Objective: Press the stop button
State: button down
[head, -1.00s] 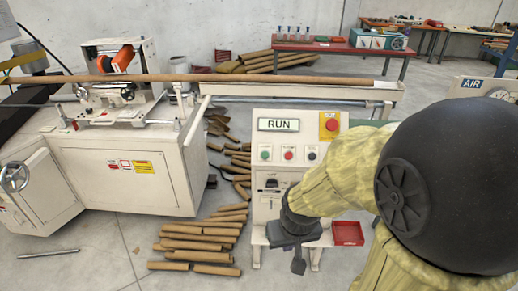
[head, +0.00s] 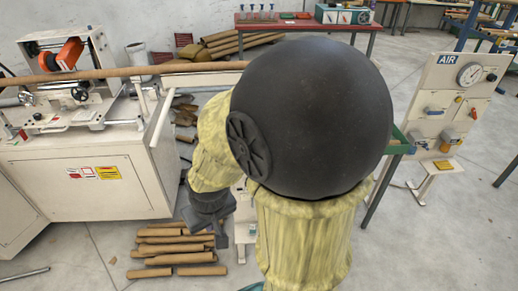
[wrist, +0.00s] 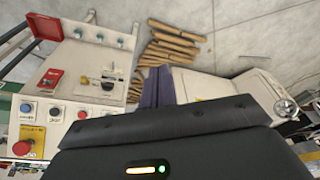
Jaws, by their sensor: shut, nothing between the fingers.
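The control panel (wrist: 72,128) shows upside down at the left of the wrist view, with a row of small round buttons. The middle one, the stop button (wrist: 55,111), looks small and its colour is hard to make out. A large red mushroom button (wrist: 22,147) sits below the row at the picture's left edge. My gripper (head: 221,233) is shut and empty, pointing down in front of the panel stand in the head view. Its dark fingers (wrist: 158,87) are right of the buttons in the wrist view, apart from them. My arm hides most of the panel in the head view.
The winder (head: 90,185) stands at the left with a long cardboard tube (head: 130,72) across it. Brown tubes (head: 175,250) lie on the floor near my gripper. An AIR panel (head: 440,100) stands at the right. A red table (head: 300,22) is behind.

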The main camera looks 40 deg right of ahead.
jog(key=w+d+f+m+t+h+p, duration=0.2)
jog(key=w+d+f+m+h, duration=0.15)
jog(key=w+d, duration=0.35)
jog(key=w+d+f+m+t+h+p, duration=0.2)
jog(key=w+d+f+m+p, duration=0.15)
jog(key=w+d, duration=0.45)
jog(key=d+r+n+t+h+p, duration=0.1)
jog(key=d+n+t+h+p, duration=0.3)
jog(key=d, duration=1.1)
jog(key=t+h, duration=0.3)
jog(key=shift+d, duration=0.2)
jog(key=shift+w+h, duration=0.15)
jog(key=shift+h, duration=0.1)
jog(key=w+d+f+b, duration=0.3)
jog(key=w+f+b, duration=0.2)
jog(key=shift+w+d+f+b, duration=0.25)
jog(key=shift+w+b, duration=0.1)
